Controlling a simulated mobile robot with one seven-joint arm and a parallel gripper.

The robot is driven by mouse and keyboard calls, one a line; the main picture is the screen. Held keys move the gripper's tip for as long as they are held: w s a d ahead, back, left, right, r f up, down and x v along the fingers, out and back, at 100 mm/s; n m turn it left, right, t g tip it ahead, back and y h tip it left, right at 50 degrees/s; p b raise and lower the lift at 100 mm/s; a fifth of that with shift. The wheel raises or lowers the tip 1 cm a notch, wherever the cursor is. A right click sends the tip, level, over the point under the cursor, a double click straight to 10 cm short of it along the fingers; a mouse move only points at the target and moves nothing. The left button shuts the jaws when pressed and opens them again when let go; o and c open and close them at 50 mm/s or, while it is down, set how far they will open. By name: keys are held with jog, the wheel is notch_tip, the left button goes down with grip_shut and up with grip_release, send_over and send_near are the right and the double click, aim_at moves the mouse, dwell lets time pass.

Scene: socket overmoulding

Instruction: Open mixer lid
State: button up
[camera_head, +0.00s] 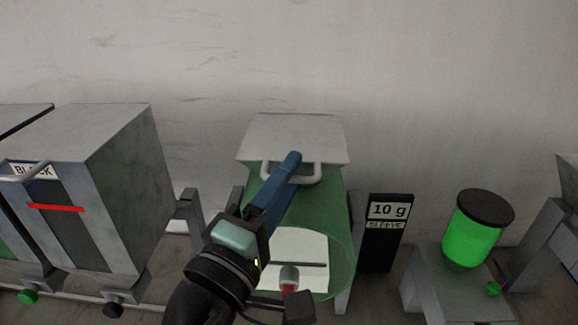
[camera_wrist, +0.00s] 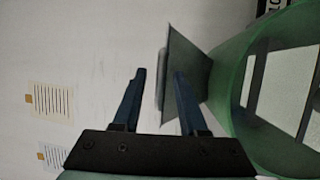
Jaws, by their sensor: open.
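The mixer is a green see-through drum (camera_head: 345,240) in the middle of the head view, with its pale inside and a dark bar showing. Its grey lid (camera_head: 295,135) is raised at the back of the drum, near the wall. A light grey bar handle (camera_head: 314,180) is on the lid's near edge. My gripper (camera_head: 293,158) reaches over the drum, its blue fingers at the handle. In the wrist view my gripper (camera_wrist: 160,74) is open, with the lid (camera_wrist: 185,72) seen tilted just beyond the fingers. I cannot tell whether a finger touches the handle.
A grey box dispenser (camera_head: 115,190) with a "BLACK" label stands left. Right of the mixer are a black "10 g SLEEVE" sign (camera_head: 388,235) and a green jar (camera_head: 472,235) on a grey stand. The wall is close behind the lid.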

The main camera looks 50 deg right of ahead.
jog(key=shift+w+d, duration=0.15)
jog(key=shift+d, duration=0.2)
grip_shut()
dwell(1.2)
